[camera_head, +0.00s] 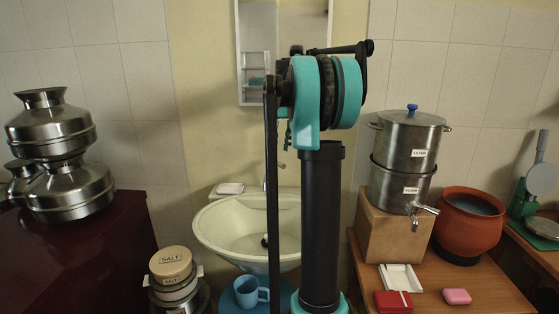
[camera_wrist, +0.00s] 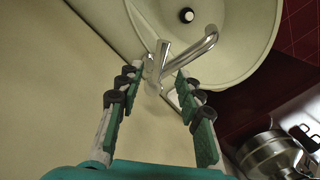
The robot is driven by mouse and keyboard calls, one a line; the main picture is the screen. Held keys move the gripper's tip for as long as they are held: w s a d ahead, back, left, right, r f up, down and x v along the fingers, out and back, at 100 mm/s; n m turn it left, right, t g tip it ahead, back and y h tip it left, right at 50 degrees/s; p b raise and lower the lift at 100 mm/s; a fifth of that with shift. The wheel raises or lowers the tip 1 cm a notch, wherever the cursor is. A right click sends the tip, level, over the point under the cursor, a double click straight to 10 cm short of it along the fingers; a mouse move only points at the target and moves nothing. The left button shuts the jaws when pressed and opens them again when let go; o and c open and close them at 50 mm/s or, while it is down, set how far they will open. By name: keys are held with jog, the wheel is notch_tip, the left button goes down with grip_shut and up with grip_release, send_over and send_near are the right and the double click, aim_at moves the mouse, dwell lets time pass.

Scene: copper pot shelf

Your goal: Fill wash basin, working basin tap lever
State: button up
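The pale wash basin (camera_head: 215,235) stands against the wall in the head view, partly hidden by my arm; I see no water in it. It also fills the top of the wrist view (camera_wrist: 245,50), with a dark round plug or drain (camera_wrist: 187,15) in its bowl. The chrome tap (camera_wrist: 190,55) sits at the basin's back edge, its spout pointing over the bowl. A short chrome piece, seemingly the tap lever (camera_wrist: 161,52), lies between and just beyond my fingertips. My gripper (camera_wrist: 160,72) is open, one finger on either side; contact is not clear.
A mirror cabinet (camera_head: 256,15) hangs above the basin. A blue mug (camera_head: 246,291) stands below it on a blue stool. Steel pots (camera_head: 68,190) stand on the left counter. A steel water filter (camera_head: 408,150) and a clay pot (camera_head: 468,228) stand on the right.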

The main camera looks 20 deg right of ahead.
aim_at(276, 164)
jog(key=f, duration=0.5)
jog(key=shift+s+a+f, duration=0.1)
jog(key=shift+a+f, duration=0.2)
jog(key=shift+f, duration=0.05)
grip_shut()
